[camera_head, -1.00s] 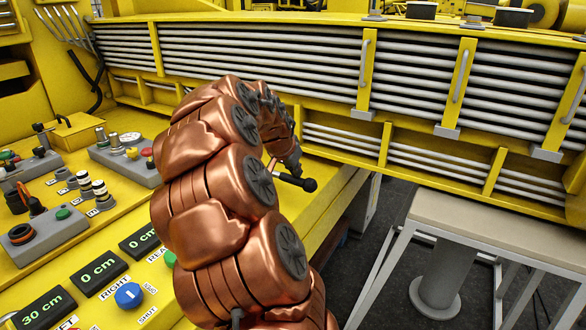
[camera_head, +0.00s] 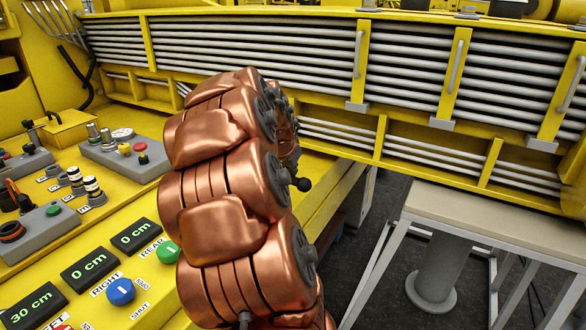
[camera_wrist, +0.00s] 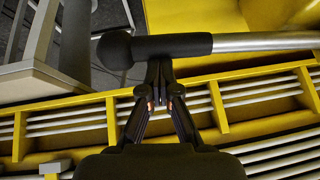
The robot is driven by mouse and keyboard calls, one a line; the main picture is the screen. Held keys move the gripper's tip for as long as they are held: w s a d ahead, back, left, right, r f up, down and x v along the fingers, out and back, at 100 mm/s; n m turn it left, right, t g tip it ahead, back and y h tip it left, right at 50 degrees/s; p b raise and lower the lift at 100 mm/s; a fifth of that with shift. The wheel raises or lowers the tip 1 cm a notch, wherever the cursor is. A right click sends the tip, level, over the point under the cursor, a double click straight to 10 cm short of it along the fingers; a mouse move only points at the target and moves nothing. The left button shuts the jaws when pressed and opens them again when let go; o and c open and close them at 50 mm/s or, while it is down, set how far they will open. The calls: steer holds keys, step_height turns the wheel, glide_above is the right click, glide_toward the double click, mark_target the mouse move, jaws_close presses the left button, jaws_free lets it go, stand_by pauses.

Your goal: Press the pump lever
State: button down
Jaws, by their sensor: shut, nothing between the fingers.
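The pump lever has a silver rod, a black grip and a round black knob. In the wrist view the lever (camera_wrist: 180,46) lies across the top, knob to the left and rod to the right. My gripper (camera_wrist: 159,68) is shut and empty, its fingertips right at the edge of the black grip, near the knob. I cannot tell whether they touch it. In the head view only the lever's knob (camera_head: 303,184) shows past my copper arm, which hides the rest of the lever and most of my gripper.
A yellow control console (camera_head: 125,205) with buttons and displays is at the left. The yellow boom (camera_head: 300,75) with grey slats spans the back. A grey-legged table (camera_head: 490,225) stands at the right, with open dark floor between it and the console.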

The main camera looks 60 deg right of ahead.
steer(key=r, duration=0.3)
steer(key=shift+s+r+p, duration=0.2)
steer(key=shift+r+p, duration=0.1)
steer(key=shift+r, duration=0.05)
steer(key=w+b+v, duration=0.1)
steer(key=b+v, duration=0.1)
steer(key=v, duration=0.7)
steer(key=shift+s+r, duration=0.35)
steer(key=shift+r, duration=0.1)
steer(key=c, duration=1.8)
jaws_free()
steer(key=shift+c, duration=0.2)
